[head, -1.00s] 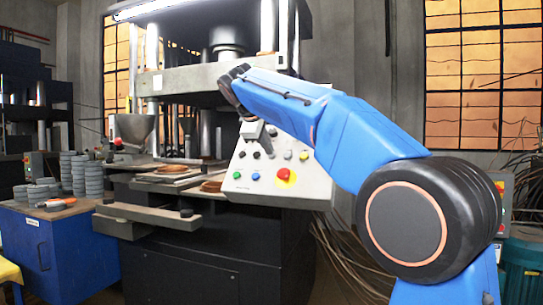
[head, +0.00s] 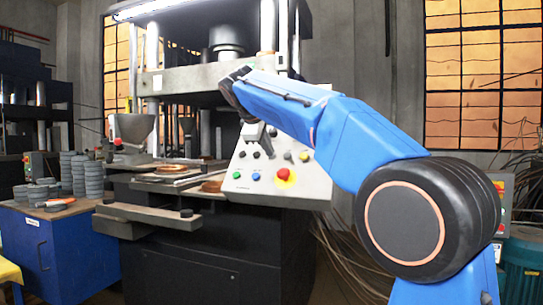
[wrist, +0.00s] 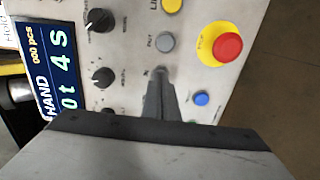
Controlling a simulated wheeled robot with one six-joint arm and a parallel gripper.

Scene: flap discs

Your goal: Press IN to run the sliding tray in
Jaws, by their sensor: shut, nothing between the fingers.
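The sloped grey control panel (head: 305,186) is on the front of the press, and it fills much of the wrist view (wrist: 140,15). My gripper (wrist: 160,76) is shut and empty, its fingertips at the panel beside a small IN label. The button at that label is hidden behind the fingertips, so I cannot tell whether they touch or press it. The grey OUT button (wrist: 165,42) is just above them in the wrist view. In the head view, my gripper (head: 270,131) is over the panel's upper part. Plates with a brown disc (head: 170,168) lie left of the panel; I cannot tell which is the sliding tray.
A blue button (wrist: 201,99) and a red stop button (wrist: 228,47) on yellow are close right of the fingertips. Black knobs (wrist: 103,77) and a lit display (wrist: 62,72) are to the left. Stacked grey discs (head: 93,180) stand on a blue cabinet (head: 60,250).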

